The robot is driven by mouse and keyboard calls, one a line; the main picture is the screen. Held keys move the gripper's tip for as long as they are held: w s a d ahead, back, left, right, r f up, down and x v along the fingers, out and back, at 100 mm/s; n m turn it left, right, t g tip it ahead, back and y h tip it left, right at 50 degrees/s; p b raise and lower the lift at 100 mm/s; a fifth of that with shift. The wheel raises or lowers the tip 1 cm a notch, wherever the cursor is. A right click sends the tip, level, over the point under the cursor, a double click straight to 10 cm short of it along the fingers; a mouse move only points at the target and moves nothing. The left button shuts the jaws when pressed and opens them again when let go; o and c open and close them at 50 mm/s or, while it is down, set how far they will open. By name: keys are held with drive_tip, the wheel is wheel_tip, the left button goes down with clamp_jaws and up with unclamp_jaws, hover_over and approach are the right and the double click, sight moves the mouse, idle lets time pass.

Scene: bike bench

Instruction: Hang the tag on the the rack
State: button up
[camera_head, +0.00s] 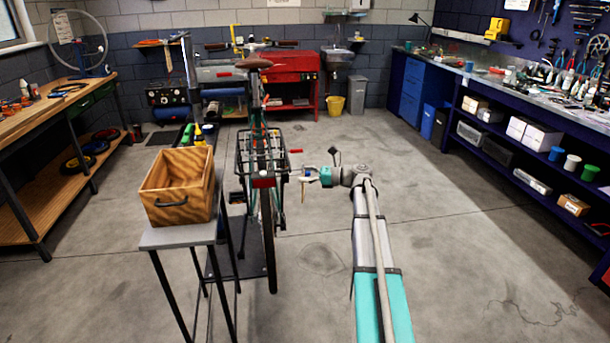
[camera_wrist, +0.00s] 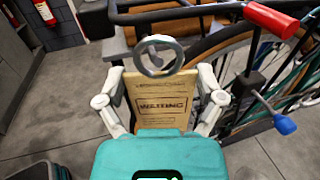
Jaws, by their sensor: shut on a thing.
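My gripper (camera_wrist: 163,84) is shut on the tag, with one finger at each side edge. In the head view, my gripper (camera_head: 309,174) is just right of the bike's rear end, and the tag (camera_head: 303,190) hangs small below it. The bike's black rear rack (camera_head: 262,148) is left of my gripper. In the wrist view, the rack's dark tubes (camera_wrist: 175,13) lie beyond the ring. I see no clear contact between ring and rack.
A red handle (camera_wrist: 271,19) and a blue-tipped lever (camera_wrist: 284,125) stick out at the right of the wrist view. A wooden box (camera_head: 180,187) sits on a narrow stand (camera_head: 160,237) left of the bike. The floor right of my arm is clear.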

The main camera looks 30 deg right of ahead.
drive_tip(key=shift+w+a+f+b, duration=0.15)
drive_tip(key=shift+a+f+b, duration=0.25)
drive_tip(key=shift+a, duration=0.2)
idle(0.5)
drive_tip(key=o, duration=0.5)
drive_tip(key=shift+o, duration=0.2)
drive_tip(key=v, duration=1.2)
idle(0.5)
